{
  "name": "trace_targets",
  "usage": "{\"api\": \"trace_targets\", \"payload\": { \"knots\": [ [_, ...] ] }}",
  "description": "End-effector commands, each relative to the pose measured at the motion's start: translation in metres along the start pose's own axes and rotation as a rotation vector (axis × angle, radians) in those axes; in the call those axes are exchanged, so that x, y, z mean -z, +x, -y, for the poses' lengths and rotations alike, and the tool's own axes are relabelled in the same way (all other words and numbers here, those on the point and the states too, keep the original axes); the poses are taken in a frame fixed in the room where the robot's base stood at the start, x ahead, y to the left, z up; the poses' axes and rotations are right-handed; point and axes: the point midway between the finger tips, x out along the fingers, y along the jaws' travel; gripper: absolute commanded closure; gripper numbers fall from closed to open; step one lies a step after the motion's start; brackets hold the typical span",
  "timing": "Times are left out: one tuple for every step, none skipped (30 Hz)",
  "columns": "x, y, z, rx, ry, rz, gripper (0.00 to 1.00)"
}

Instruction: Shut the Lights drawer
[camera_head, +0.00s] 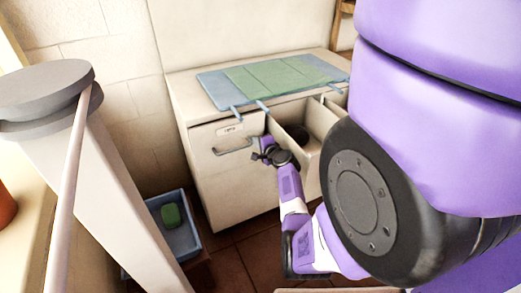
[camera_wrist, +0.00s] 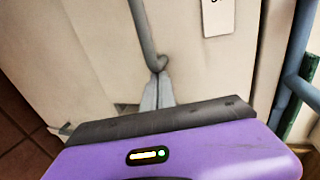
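A white cabinet front (camera_head: 232,175) carries a small label (camera_head: 230,129), too small to read, above a grey bar handle (camera_head: 232,150). To its right, an open drawer (camera_head: 322,124) shows its inside, with a dark round thing in it. My arm hides its lower front. I cannot tell which front is the Lights drawer. My gripper (camera_head: 262,155) is at the right end of the labelled front's handle. In the wrist view, my gripper (camera_wrist: 158,88) has its pale fingers together, tips close to the handle's end (camera_wrist: 156,62); contact is unclear. The label also shows there (camera_wrist: 217,16).
A blue mat (camera_head: 212,88) with a green cloth (camera_head: 275,76) lies on the cabinet top, and blue strips hang over its front edge. A pale post (camera_head: 110,190) is nearer left.

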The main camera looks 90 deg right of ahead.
Motion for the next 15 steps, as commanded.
{"api": "trace_targets", "payload": {
  "knots": [
    [-0.0003, 0.0036, 0.0000, 0.000, 0.000, 0.001, 1.00],
    [-0.0001, 0.0048, 0.0004, 0.000, 0.000, 0.000, 1.00],
    [0.0000, 0.0060, 0.0008, 0.000, 0.001, 0.000, 1.00],
    [0.0001, 0.0068, 0.0011, 0.000, 0.001, 0.000, 1.00],
    [0.0001, 0.0075, 0.0014, 0.000, 0.001, 0.000, 1.00],
    [0.0001, 0.0083, 0.0019, 0.000, 0.001, 0.000, 1.00],
    [0.0001, 0.0089, 0.0023, 0.000, 0.000, 0.000, 1.00],
    [0.0001, 0.0093, 0.0027, 0.000, 0.000, 0.000, 1.00],
    [0.0000, 0.0098, 0.0032, 0.000, 0.000, 0.000, 1.00],
    [0.0000, 0.0102, 0.0036, 0.001, 0.000, 0.000, 1.00],
    [-0.0001, 0.0104, 0.0039, 0.001, -0.001, 0.000, 1.00],
    [-0.0002, 0.0107, 0.0044, 0.002, -0.001, 0.000, 1.00],
    [-0.0002, 0.0109, 0.0048, 0.002, -0.001, 0.000, 1.00],
    [-0.0003, 0.0111, 0.0050, 0.003, -0.001, 0.000, 1.00],
    [-0.0004, 0.0113, 0.0055, 0.003, -0.002, 0.000, 1.00]
  ]
}}
